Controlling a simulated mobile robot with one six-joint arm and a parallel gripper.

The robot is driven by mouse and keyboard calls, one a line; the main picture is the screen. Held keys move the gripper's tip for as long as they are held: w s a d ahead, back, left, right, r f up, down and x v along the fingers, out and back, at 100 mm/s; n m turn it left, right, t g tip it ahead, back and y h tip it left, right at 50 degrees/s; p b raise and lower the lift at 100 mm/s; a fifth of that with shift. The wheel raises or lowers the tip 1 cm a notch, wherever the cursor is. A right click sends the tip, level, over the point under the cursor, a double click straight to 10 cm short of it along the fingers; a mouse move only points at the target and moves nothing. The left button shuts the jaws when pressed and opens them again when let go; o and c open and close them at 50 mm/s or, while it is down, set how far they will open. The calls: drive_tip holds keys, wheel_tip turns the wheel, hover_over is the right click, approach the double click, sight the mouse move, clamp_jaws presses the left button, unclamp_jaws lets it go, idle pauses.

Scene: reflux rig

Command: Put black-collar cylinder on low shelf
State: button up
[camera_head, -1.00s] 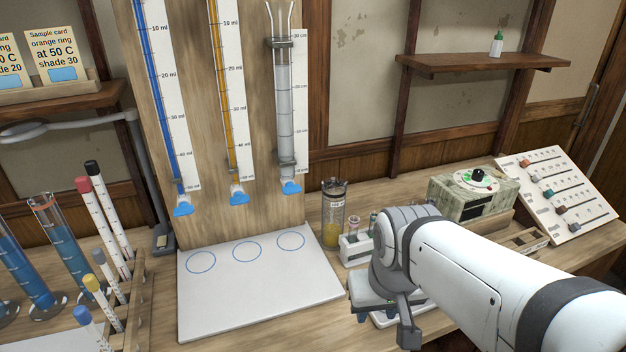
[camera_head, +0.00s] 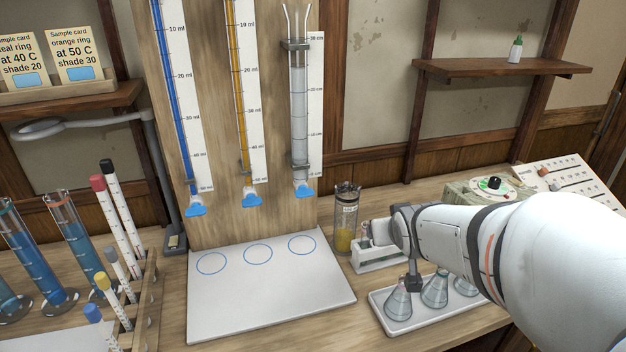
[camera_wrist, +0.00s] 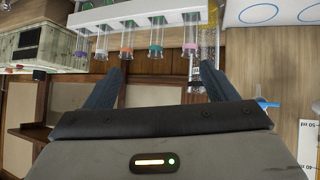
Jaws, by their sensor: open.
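I cannot make out a black collar on either. A wooden wall shelf (camera_head: 470,68) is at upper right and another (camera_head: 85,103) at upper left; the left one hangs lower in the picture. My gripper (camera_wrist: 158,82) is open and empty in the wrist view, its fingers apart below a row of small vials.
A white board (camera_head: 265,290) lies bare under the burettes. Coloured-cap sticks (camera_head: 120,210) stand in a rack at left. A green-capped bottle (camera_head: 515,50) stands on the right shelf.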

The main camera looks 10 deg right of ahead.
sight(354, 202)
drive_tip(key=w+a+r+n+t+y, duration=0.45)
drive_tip(key=w+t+y, duration=0.25)
drive_tip(key=w+y, duration=0.2)
drive_tip(key=f, duration=0.4)
drive_tip(key=f+b, duration=0.1)
drive_tip(key=f, duration=0.1)
drive_tip(key=shift+w+d+f, duration=0.25)
drive_tip(key=shift+f, duration=0.15)
drive_tip(key=x, duration=0.6)
drive_tip(key=shift+w+a+f+p, duration=0.1)
drive_tip(key=shift+w+a+p, duration=0.05)
drive_tip(key=shift+w+p, duration=0.2)
drive_tip(key=c, duration=1.5)
drive_tip(key=shift+c, duration=1.1)
